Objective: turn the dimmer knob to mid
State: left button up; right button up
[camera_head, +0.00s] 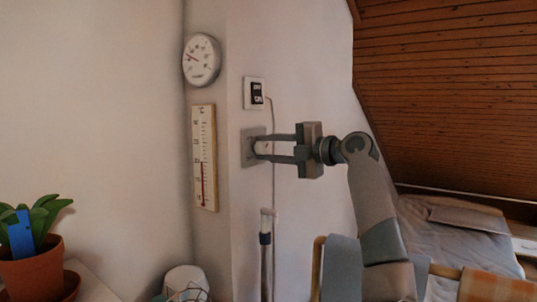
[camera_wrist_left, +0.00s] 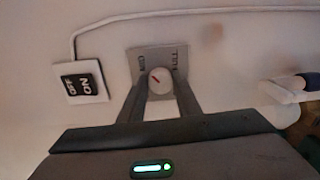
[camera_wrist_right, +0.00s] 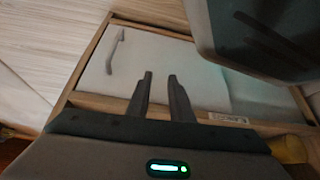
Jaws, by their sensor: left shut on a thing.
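In the left wrist view the red mark slants toward the upper left. In the head view the plate (camera_head: 248,148) is on the narrow wall face, and my left gripper (camera_head: 265,148) reaches it from the right. Its two fingers are shut on the knob, one on each side. My right gripper (camera_wrist_right: 160,76) shows only in the right wrist view; its fingers are apart and empty.
An ON/OFF switch (camera_head: 256,93) is just above the plate, with a cable running down the wall. A thermometer (camera_head: 204,158) and a round dial (camera_head: 201,60) hang to the left. A potted plant (camera_head: 32,262) stands lower left. A pale panel (camera_wrist_right: 150,65) with a handle lies before my right gripper.

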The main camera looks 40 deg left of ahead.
pick_arm(q)
jog(key=shift+n, duration=0.7)
pick_arm(e)
jog(key=shift+s+d+f+g, duration=0.3)
jog(key=shift+d, duration=0.05)
pick_arm(q)
jog(key=o, duration=1.1)
jog(key=shift+c, duration=0.2)
jog(key=shift+d+b, duration=0.15)
jog(key=shift+b, duration=0.15)
jog(key=shift+d, duration=0.6)
jog(key=w+d+b, duration=0.2)
jog(key=d+b, duration=0.1)
jog(key=d, duration=1.3)
jog(key=shift+r, duration=0.35)
pick_arm(e)
jog(key=shift+s+d+f+g+h, duration=0.25)
jog(key=shift+s+d+f+g, duration=0.3)
jog(key=shift+s+d, duration=0.25)
jog(key=shift+s+d+f+g+h, duration=0.3)
jog(key=shift+s+d+g, duration=0.35)
jog(key=shift+s+d, duration=0.15)
